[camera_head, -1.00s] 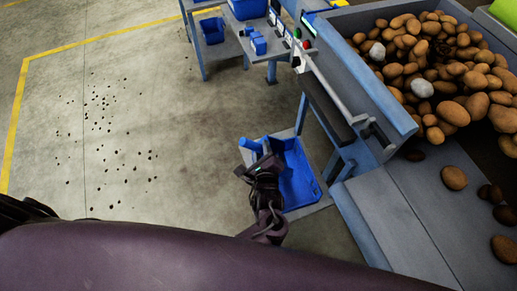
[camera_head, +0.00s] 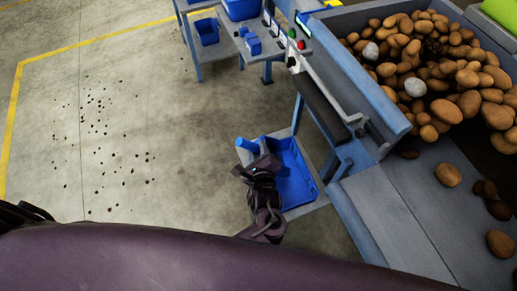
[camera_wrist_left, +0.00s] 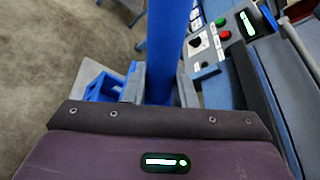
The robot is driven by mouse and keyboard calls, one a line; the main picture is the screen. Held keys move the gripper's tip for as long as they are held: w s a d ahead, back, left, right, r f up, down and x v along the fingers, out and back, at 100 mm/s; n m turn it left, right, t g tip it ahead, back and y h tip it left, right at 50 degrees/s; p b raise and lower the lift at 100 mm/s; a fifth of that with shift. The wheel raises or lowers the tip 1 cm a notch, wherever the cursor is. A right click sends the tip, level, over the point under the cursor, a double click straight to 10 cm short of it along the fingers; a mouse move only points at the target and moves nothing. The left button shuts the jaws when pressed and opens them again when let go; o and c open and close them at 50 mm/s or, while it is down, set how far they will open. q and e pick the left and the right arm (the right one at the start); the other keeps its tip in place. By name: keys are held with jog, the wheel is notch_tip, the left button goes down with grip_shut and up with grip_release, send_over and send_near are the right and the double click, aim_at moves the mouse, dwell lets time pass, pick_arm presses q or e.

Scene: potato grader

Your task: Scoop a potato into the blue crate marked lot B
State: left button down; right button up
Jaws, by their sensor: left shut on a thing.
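My left gripper (camera_head: 258,164) is shut on a blue bar-like handle (camera_head: 247,145), which stands up between the fingers in the left wrist view (camera_wrist_left: 166,50). What the handle belongs to is not clear. A blue crate or tray (camera_head: 293,178) is beside and below the gripper, partly hidden by it. No lot B marking is readable. Brown potatoes (camera_head: 468,78) are heaped in the grader's bin at the upper right. My right gripper is not in view.
The grader's blue-grey side wall (camera_head: 360,85) stands between the gripper and the potatoes. White lumps (camera_head: 415,87) lie among them. A grey table (camera_head: 236,38) with blue bins (camera_head: 207,31) stands at the back. The concrete floor (camera_head: 150,110) at left is open, with scattered dark bits.

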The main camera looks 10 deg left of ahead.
pick_arm(q)
notch_tip(320, 180, up, 6)
jog(key=p, duration=0.5)
jog(key=shift+f, duration=0.1)
jog(key=shift+a+f, duration=0.1)
jog(key=shift+f, duration=0.15)
jog(key=a+f, duration=0.1)
jog(key=s+a+f+n+b, duration=0.1)
jog(key=a+f+n+b, duration=0.1)
jog(key=f, duration=0.1)
jog(key=shift+s+a+t+h, duration=0.15)
jog(key=shift+s+t+h, duration=0.1)
jog(key=shift+t+h, duration=0.15)
jog(key=shift+s+a+n+b, duration=0.15)
jog(key=shift+a+n+b, duration=0.15)
jog(key=shift+n, duration=0.2)
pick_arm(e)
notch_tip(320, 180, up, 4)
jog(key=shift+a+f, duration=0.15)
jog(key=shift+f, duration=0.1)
